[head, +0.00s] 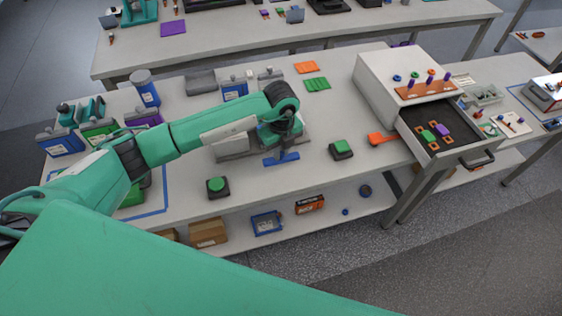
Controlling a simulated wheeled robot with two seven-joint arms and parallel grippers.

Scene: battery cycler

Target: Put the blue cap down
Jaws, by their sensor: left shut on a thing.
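My left arm reaches in from the left over the table, and its left gripper (281,147) points down near the table's front edge. The gripper is shut on a blue piece, the blue cap (282,160), which shows as a flat bar with a short upright part. The cap is just in front of a grey device (233,146). I cannot tell whether the cap touches the tabletop. The fingertips are mostly hidden by the wrist. My right gripper is not in view.
Green-topped buttons stand left (217,187) and right (341,149) of the gripper. An orange tool (382,139) lies near a white cabinet (377,84) with an open drawer (409,135). Orange (306,67) and green (317,84) pads lie behind. Some tabletop between the buttons is clear.

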